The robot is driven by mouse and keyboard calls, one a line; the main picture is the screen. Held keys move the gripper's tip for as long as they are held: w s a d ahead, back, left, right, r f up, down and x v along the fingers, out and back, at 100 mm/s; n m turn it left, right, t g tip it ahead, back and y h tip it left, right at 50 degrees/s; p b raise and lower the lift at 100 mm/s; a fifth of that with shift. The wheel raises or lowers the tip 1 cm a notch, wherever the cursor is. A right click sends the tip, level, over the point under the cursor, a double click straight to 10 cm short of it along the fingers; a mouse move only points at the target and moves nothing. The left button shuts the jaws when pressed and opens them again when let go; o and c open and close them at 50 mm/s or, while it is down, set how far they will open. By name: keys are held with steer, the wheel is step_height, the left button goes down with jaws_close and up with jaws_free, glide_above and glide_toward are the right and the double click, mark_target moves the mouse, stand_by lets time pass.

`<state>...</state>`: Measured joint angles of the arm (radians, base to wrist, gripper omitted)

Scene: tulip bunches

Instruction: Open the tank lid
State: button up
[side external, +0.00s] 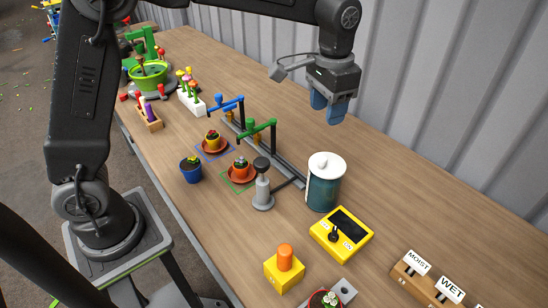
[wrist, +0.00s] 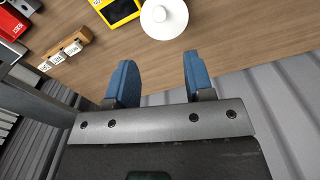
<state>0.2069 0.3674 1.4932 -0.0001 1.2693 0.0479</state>
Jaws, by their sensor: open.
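The tank (side external: 323,188) is a teal cylinder standing on the wooden table, right of centre in the side view. Its white lid (side external: 326,165) has a small knob on top and sits on the tank. In the wrist view the white round lid (wrist: 163,17) shows at the top edge, beyond the fingertips. My gripper (side external: 327,115) has blue fingers and is above and behind the tank, apart from it. In the wrist view my gripper (wrist: 158,72) is open with nothing between its fingers.
A grey pump-like post (side external: 263,190) stands just left of the tank. Blue (side external: 226,104) and green (side external: 258,128) taps stand behind it on a rail. A yellow meter (side external: 341,234) lies in front of the tank. A corrugated wall (side external: 440,90) rises along the table's far side.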

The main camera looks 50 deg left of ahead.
steer(key=shift+g, duration=0.5)
steer(key=f, duration=1.3)
steer(key=shift+w+d+f, duration=0.15)
steer(key=shift+w+f, duration=0.25)
steer(key=shift+w+r+g, duration=0.3)
steer(key=shift+r+g, duration=0.15)
steer(key=shift+g, duration=0.35)
steer(key=shift+w+r+g, duration=0.3)
steer(key=shift+r+g, duration=0.1)
steer(key=shift+g, duration=0.4)
steer(key=shift+r, duration=0.45)
steer(key=s+a+r+n+t, duration=0.2)
steer(key=s+a+r+t, duration=0.35)
steer(key=s+r, duration=0.75)
steer(key=s+a+n+t, duration=0.1)
steer(key=s+a+t, duration=0.3)
steer(key=s, duration=0.8)
steer(key=w+d+r+m+g, duration=0.1)
steer(key=w+d+r, duration=0.1)
steer(key=w, duration=0.4)
steer(key=w+d+r+g, duration=0.1)
steer(key=w+r+g, duration=0.1)
steer(key=w, duration=0.3)
steer(key=m+g, duration=0.2)
steer(key=g, duration=0.1)
glide_toward(323, 158)
steer(key=shift+t, duration=0.25)
steer(key=f, duration=1)
steer(key=shift+s+f, duration=0.25)
steer(key=shift+s, duration=0.05)
